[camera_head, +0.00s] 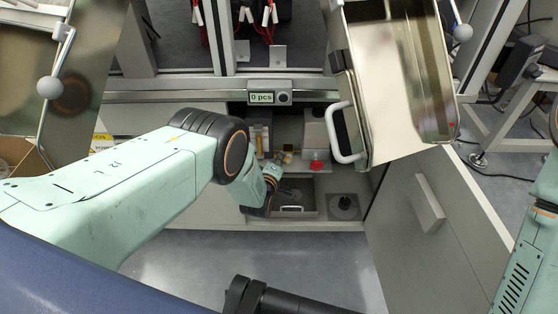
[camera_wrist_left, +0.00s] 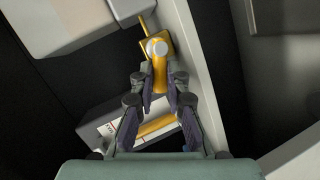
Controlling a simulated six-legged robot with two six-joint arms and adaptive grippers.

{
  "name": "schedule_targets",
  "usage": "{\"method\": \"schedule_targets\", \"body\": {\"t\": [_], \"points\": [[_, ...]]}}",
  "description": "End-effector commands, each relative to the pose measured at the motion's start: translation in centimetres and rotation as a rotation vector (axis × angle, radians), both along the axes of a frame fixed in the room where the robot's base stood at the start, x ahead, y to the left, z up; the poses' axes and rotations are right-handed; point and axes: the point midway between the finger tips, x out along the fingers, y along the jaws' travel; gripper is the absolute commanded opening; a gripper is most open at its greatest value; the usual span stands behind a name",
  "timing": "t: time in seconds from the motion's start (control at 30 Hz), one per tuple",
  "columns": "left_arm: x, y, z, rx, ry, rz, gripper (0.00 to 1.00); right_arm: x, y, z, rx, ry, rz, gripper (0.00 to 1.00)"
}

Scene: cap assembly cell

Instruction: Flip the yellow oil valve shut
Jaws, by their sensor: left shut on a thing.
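The yellow oil valve (camera_wrist_left: 158,70) shows in the left wrist view, with a round pale metal boss near its top and a thin yellow rod beyond it. Its lower end lies between the fingertips of my left gripper (camera_wrist_left: 160,80), which is shut on it. In the head view my left gripper (camera_head: 273,178) reaches into the open cabinet, small and partly hidden by my forearm. I cannot make out the valve clearly there.
A red knob (camera_head: 317,165) sits to the right of my left gripper inside the cabinet. The cabinet door (camera_head: 440,225) stands open at the right. A metal bin (camera_head: 400,85) with a white handle hangs above. A counter display (camera_head: 262,98) reads "0 pcs".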

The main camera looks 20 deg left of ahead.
Motion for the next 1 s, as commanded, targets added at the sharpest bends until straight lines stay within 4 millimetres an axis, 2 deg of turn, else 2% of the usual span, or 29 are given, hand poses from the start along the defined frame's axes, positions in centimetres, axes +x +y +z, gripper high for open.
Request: {"method": "schedule_targets", "body": {"t": [0.37,1.0], "points": [[0.1,-0.2,0.4,0.093,0.026,0.001,0.0,0.0,0.0,0.0,0.0,0.0,0.0,0.0],[0.5,-1.7,1.4,0.64,0.184,0.0,0.0,0.0,0.0,-1.8,0.0,0.0,0.0,0.0]]}}
